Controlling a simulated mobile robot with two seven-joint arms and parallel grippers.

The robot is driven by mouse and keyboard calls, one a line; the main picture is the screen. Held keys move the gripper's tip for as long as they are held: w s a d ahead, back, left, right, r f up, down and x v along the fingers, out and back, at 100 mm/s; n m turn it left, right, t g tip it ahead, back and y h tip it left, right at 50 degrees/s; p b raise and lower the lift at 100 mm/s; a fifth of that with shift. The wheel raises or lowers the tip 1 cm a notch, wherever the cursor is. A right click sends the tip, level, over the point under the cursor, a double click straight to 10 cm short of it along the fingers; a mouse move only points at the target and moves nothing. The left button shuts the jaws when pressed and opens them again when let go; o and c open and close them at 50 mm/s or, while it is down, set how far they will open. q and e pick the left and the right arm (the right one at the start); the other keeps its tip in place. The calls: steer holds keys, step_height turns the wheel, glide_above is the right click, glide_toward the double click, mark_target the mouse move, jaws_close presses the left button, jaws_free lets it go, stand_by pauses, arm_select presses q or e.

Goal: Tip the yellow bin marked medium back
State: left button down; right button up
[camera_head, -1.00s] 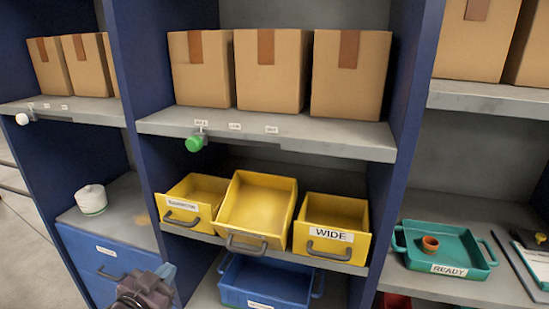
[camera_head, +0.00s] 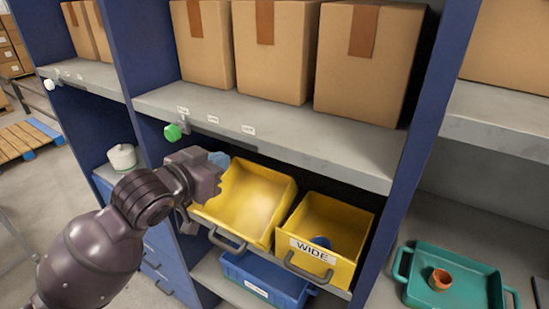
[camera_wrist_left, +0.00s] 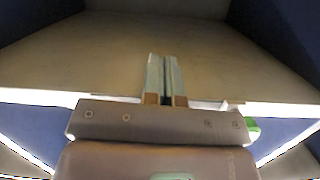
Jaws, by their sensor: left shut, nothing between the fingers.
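The middle yellow bin (camera_head: 250,200) is tipped forward on the lower shelf, its open top facing me. Its front label is not visible; the bin to its right is marked WIDE. My left gripper (camera_head: 217,160) is at the tipped bin's upper left in the head view, in front of the left yellow bin's place and hiding it. Whether it touches the tipped bin I cannot tell. In the left wrist view the left gripper's fingers (camera_wrist_left: 165,80) are together with nothing between them. My right gripper is not in view.
The WIDE bin (camera_head: 325,235) stands upright with something dark blue in it. A blue bin (camera_head: 262,278) sits below.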

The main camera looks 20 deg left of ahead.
arm_select(q)
steer(key=w+d+f+n+g+p, duration=0.1)
steer(key=w+d+f, duration=0.1)
steer(key=w+f, duration=0.5)
steer(key=shift+a+r+x, duration=0.3)
steer(key=shift+a+x, duration=0.05)
steer(key=shift+x, duration=1.7)
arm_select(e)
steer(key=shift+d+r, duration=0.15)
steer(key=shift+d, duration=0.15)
arm_select(q)
steer(key=shift+w, duration=0.1)
steer(key=shift+w, duration=0.2)
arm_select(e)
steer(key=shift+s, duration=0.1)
